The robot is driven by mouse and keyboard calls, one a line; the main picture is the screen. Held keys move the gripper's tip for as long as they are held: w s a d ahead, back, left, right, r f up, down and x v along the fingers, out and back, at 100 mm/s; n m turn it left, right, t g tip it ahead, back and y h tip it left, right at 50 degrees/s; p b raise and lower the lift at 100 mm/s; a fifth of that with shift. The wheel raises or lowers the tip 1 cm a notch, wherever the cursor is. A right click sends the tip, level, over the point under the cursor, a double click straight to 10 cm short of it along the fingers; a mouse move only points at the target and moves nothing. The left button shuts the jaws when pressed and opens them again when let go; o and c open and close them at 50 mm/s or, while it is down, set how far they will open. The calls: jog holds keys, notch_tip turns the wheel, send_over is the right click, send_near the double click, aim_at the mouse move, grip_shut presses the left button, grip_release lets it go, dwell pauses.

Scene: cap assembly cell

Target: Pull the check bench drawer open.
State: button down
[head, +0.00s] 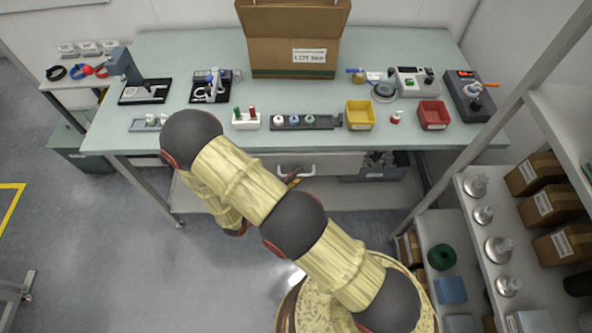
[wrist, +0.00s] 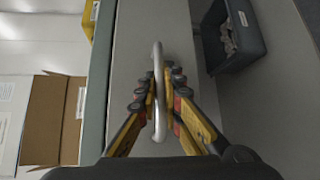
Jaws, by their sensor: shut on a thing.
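The check bench (head: 200,60) has a pale green top, and a grey drawer front (head: 340,163) sits under its front edge. The drawer's silver bow handle (head: 283,172) is partly hidden by my gripper (head: 293,180) in the head view. In the wrist view the handle (wrist: 158,75) runs between the two yellow and black fingers of my gripper (wrist: 158,92), which are shut on it. The drawer front (wrist: 200,60) fills the middle of that view. The drawer looks closed or nearly so; no open inside shows.
A dark grey bin (head: 375,175) with grey contents sits under the bench, right of the drawer; it also shows in the wrist view (wrist: 240,55). A large cardboard box (head: 275,50) stands on the bench. A shelf rack (head: 470,225) stands at right.

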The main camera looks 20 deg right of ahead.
jog(key=s+a, duration=0.3)
jog(key=s, duration=0.8)
jog(key=s+a, duration=0.4)
jog(key=s, duration=0.8)
jog(key=shift+a, duration=0.3)
jog(key=shift+s, duration=0.1)
jog(key=c, duration=2)
grip_release()
jog(key=shift+o, duration=0.4)
jog(key=v, duration=1.2)
